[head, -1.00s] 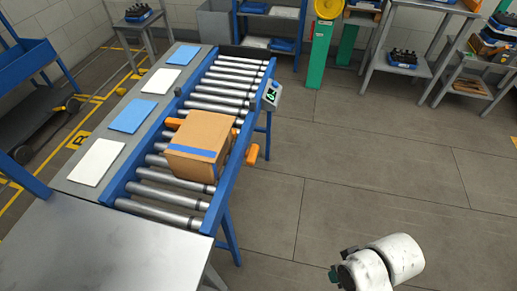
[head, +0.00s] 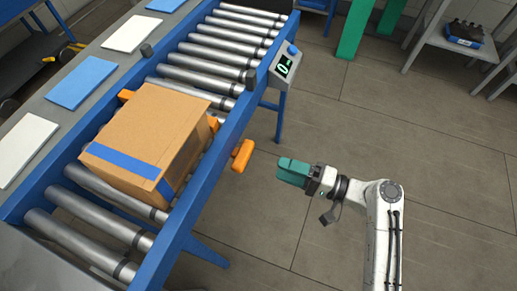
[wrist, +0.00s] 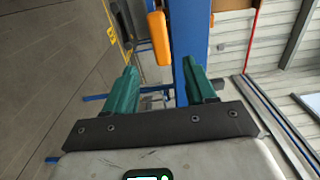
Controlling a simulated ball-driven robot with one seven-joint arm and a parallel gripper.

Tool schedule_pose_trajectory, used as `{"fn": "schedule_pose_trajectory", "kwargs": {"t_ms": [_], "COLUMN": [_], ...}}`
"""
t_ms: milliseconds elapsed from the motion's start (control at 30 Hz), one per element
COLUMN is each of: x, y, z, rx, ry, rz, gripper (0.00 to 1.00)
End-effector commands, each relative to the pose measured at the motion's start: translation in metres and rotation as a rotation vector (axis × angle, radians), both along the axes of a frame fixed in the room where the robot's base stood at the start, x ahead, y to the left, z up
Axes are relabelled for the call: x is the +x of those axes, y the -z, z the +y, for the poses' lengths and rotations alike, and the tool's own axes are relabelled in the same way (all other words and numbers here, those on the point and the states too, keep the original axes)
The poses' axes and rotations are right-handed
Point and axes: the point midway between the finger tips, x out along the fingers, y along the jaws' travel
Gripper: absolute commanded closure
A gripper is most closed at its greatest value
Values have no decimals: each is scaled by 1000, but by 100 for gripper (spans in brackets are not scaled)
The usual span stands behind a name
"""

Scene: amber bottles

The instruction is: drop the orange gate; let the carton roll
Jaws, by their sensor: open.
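The brown carton (head: 150,130) with blue tape sits on the roller conveyor (head: 228,52) in the head view. Parts of the orange gate (head: 127,96) show at the carton's far side, which hides most of it. Its orange handle (head: 242,156) sticks out past the conveyor's near blue rail. The handle is also in the wrist view (wrist: 160,38), beyond and between the fingertips. My gripper (head: 283,170) is to the right of the handle, apart from it and pointing toward it. In the wrist view my gripper (wrist: 162,78) is open, with nothing between its teal fingers.
A small display box (head: 286,64) is fixed to the rail beyond the handle. White and blue sheets (head: 82,82) lie on the grey side ledge. A shelf with a dark tray of bottles (head: 464,32) stands at the upper right. The floor around my arm is clear.

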Motion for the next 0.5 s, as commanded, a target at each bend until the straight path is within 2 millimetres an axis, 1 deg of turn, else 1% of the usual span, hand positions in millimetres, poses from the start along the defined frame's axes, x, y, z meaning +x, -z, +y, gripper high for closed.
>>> {"fn": "schedule_pose_trajectory", "kwargs": {"t_ms": [167,400,500], "x": [7,22,28], "y": [-1,-1,-1], "z": [24,66,79], "rx": [-2,-3,-4], "ry": [-5,-5,-4], "rz": [0,0,-2], "gripper": [45,45,45]}}
